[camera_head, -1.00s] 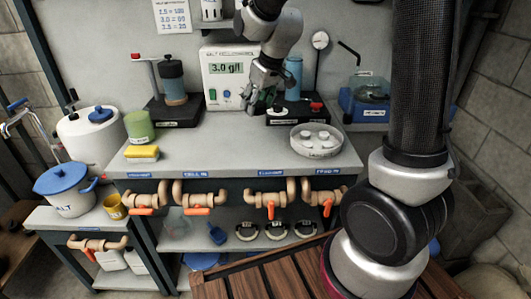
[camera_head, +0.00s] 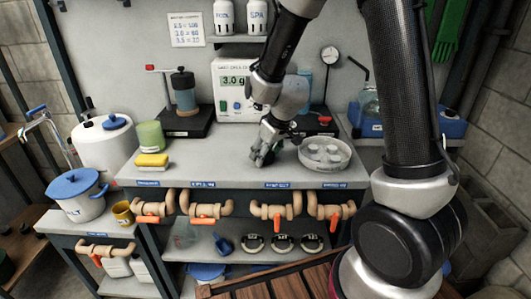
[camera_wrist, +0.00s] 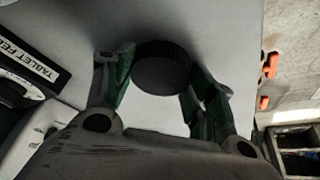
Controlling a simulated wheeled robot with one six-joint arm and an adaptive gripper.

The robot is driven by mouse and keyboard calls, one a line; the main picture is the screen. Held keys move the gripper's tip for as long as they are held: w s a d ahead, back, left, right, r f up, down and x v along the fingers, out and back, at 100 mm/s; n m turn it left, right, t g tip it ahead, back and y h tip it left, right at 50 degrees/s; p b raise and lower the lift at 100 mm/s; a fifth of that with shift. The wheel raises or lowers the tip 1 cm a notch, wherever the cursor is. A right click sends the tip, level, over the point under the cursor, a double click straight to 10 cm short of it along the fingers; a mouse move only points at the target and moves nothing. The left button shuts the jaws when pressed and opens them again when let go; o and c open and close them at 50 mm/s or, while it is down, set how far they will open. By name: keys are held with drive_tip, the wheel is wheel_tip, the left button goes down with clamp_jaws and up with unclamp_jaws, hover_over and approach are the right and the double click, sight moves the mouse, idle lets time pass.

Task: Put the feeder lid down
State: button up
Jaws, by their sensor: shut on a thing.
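The feeder lid (camera_wrist: 162,68) is a dark round cap in the wrist view. It sits between the green-padded fingers of my gripper (camera_wrist: 160,85), which are shut on it. In the head view my gripper (camera_head: 264,155) is low over the bench top, left of the round grey dish. The lid is hidden by the fingers there. I cannot tell whether the lid touches the bench.
The round grey dish (camera_head: 325,154) with several white pieces stands close to the right of my gripper. A yellow sponge (camera_head: 152,159) and green cup (camera_head: 150,136) are at the bench's left. The bench top (camera_head: 215,170) between them is clear. A labelled base (camera_wrist: 28,65) shows in the wrist view.

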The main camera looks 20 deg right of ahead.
drive_tip(key=o, duration=1)
drive_tip(key=shift+f, duration=0.1)
drive_tip(key=v, duration=1.1)
drive_tip(key=s+d+r+m, duration=0.1)
drive_tip(key=s+d+r, duration=0.2)
drive_tip(key=s, duration=0.4)
drive_tip(key=s+d+r+m+h, duration=0.1)
drive_tip(key=s+d+r, duration=0.3)
drive_tip(key=s, duration=0.4)
drive_tip(key=s+d+r+m, duration=0.3)
drive_tip(key=s+d, duration=0.3)
drive_tip(key=s, duration=0.1)
drive_tip(key=shift+s+r+h, duration=0.25)
drive_tip(key=shift+r+h, duration=0.05)
drive_tip(key=shift+h, duration=0.1)
